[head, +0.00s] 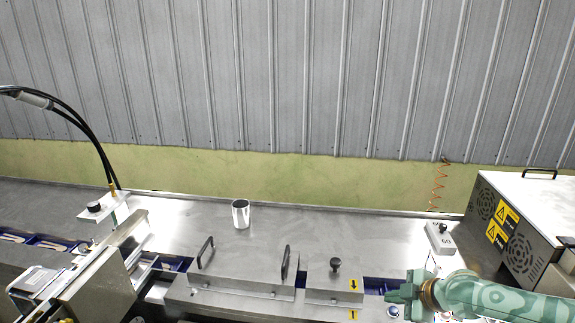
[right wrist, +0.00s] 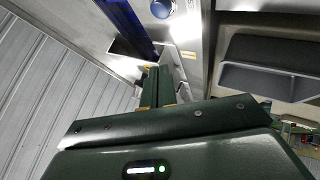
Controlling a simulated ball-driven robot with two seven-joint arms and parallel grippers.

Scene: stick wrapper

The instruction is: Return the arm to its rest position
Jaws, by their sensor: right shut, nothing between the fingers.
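My right arm comes in from the lower right of the head view, and its green gripper (head: 396,293) is over the front right of the steel machine top. In the right wrist view, the two green fingers of my right gripper (right wrist: 158,88) are together, with nothing seen between them. A blue round button (right wrist: 162,8) shows beyond the fingertips; in the head view it (head: 393,311) is just below the gripper. My left gripper does not show in either view.
A metal cup (head: 240,214) stands at the middle of the steel top. Two covers with black handles (head: 205,252) and a black knob (head: 335,265) are in front. A machine box (head: 520,225) with warning labels stands at right. A grey control box (head: 440,238) is near it.

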